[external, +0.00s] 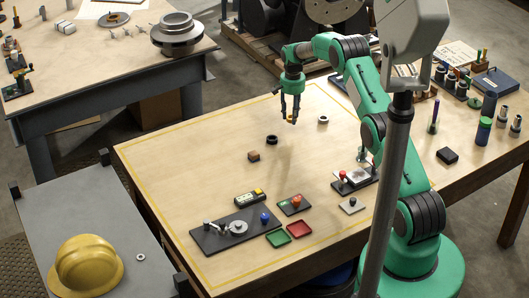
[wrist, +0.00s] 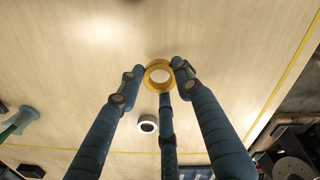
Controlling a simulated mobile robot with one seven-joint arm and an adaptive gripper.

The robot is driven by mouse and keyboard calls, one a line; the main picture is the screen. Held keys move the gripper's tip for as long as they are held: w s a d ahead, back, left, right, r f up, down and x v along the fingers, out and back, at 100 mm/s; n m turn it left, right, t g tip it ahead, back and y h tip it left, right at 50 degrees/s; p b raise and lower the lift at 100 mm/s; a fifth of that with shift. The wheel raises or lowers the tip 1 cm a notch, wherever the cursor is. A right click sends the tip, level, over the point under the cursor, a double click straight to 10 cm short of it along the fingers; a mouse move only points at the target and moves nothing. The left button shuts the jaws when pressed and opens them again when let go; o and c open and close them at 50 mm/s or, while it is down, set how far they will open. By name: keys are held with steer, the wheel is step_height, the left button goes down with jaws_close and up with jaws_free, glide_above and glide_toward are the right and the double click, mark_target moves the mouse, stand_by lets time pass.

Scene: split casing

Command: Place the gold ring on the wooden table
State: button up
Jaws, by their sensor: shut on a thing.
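The gold ring (wrist: 147,77) is held between the blue-sleeved fingers of my gripper (wrist: 158,78) in the wrist view, near their tips. In the external view my gripper (external: 290,117) points down over the back part of the wooden table (external: 180,160), and the ring shows as a small gold spot (external: 292,120) at the fingertips. The ring seems to be above the tabletop; the exact gap cannot be told. The gripper is shut on the ring.
Panels with knobs (external: 235,230) and red and green trays (external: 299,230) occupy the front. The table's left side is clear.

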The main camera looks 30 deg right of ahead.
mark_target(289, 125)
steer(key=shift+w+d+f, duration=0.1)
steer(key=shift+w+d, duration=0.05)
steer(key=shift+w, duration=0.5)
steer(key=shift+w+d, duration=0.1)
steer(key=shift+w, duration=0.5)
steer(key=shift+f, duration=1.75)
steer(key=shift+f, duration=0.2)
steer(key=o, duration=1.2)
steer(key=shift+r, duration=0.15)
step_height(289, 125, up, 12)
